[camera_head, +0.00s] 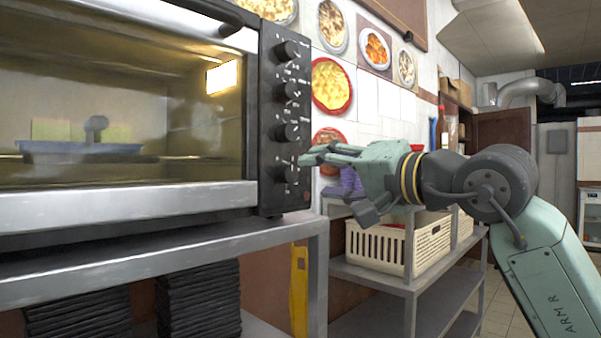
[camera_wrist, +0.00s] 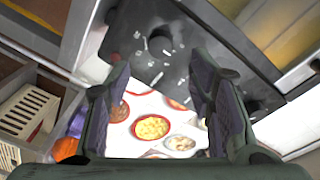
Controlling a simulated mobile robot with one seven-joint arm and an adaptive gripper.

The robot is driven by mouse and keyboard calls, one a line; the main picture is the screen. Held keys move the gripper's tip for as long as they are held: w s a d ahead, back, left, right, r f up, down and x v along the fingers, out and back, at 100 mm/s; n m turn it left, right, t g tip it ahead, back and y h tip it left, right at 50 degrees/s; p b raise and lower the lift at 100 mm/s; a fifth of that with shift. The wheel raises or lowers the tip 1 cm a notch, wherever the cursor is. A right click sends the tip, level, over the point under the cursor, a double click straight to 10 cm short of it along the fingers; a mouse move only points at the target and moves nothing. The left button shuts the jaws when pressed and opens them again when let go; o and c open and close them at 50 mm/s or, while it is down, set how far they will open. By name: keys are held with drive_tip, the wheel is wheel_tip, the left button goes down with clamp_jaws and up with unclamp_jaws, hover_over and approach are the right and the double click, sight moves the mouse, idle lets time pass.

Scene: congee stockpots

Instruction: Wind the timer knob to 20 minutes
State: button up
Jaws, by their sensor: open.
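The black control panel (camera_head: 272,195) of the oven carries a vertical column of several dark knobs with white markings. The lowest knob (camera_head: 293,172) is the one nearest my gripper (camera_head: 312,156), whose fingertips point left at the panel from its right side. I cannot read which knob is the timer or its setting. In the wrist view, my gripper (camera_wrist: 160,78) is open and empty, its two fingers spread apart. The panel (camera_wrist: 185,72) lies beyond the fingertips, with a dark knob (camera_wrist: 162,33) above the gap. I cannot tell whether a finger touches the panel.
The oven (camera_head: 120,200) stands on a metal table (camera_head: 200,245), with stacked black trays (camera_head: 200,300) beneath. A cream basket (camera_head: 385,245) sits on a shelf unit to the right, below my gripper. Food pictures (camera_head: 331,86) hang on the tiled wall behind.

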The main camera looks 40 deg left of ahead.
sight(293, 174)
drive_tip(key=a, duration=0.4)
drive_tip(key=w+a+p, duration=0.1)
drive_tip(key=a, duration=0.2)
drive_tip(key=shift+c, duration=0.5)
clamp_jaws()
